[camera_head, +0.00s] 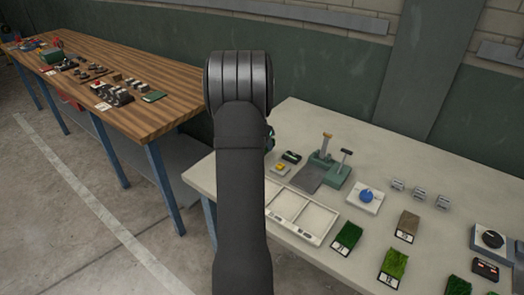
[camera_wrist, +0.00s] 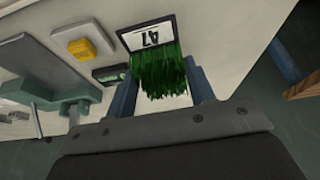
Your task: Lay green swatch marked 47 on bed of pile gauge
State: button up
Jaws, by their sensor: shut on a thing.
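The green swatch marked 47 (camera_wrist: 160,76) is between the two fingers of my gripper (camera_wrist: 163,88) in the wrist view. Its white label with the upside-down number is at the far end, with dark green pile nearer me. My gripper is shut on it. In the head view my arm hides the gripper and nearly all of the swatch. A green stand with a grey flat plate (camera_head: 309,177) and two upright handles, apparently the pile gauge and its bed, stands on the pale table. Part of the green stand (camera_wrist: 62,93) shows at left in the wrist view, apart from the swatch.
A yellow-button box (camera_head: 281,169) and a small dark display unit (camera_head: 291,156) sit left of the stand. A white compartment tray (camera_head: 319,240) is in front. Other swatches (camera_head: 347,236) lie right of it, and a blue-knobbed device (camera_head: 366,197) is right of the stand.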

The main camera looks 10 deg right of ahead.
jog(key=s+d+r, duration=0.4)
jog(key=s+d, duration=0.7)
jog(key=s+d+r, duration=0.4)
jog(key=s+d, duration=0.6)
jog(key=s, duration=0.2)
jog(key=shift+m, duration=0.3)
jog(key=w+a+f, duration=0.2)
jog(key=w, duration=0.1)
jog(key=w+a+f, duration=0.2)
jog(key=w, duration=0.1)
jog(key=w+a+f, duration=0.2)
jog(key=w+f, duration=0.1)
jog(key=shift+w+f, duration=0.1)
jog(key=shift+w, duration=0.2)
jog(key=shift+w+f, duration=0.1)
jog(key=shift+f, duration=1.95)
jog(key=shift+f, duration=0.15)
jog(key=o, duration=0.7)
jog(key=shift+c, duration=0.2)
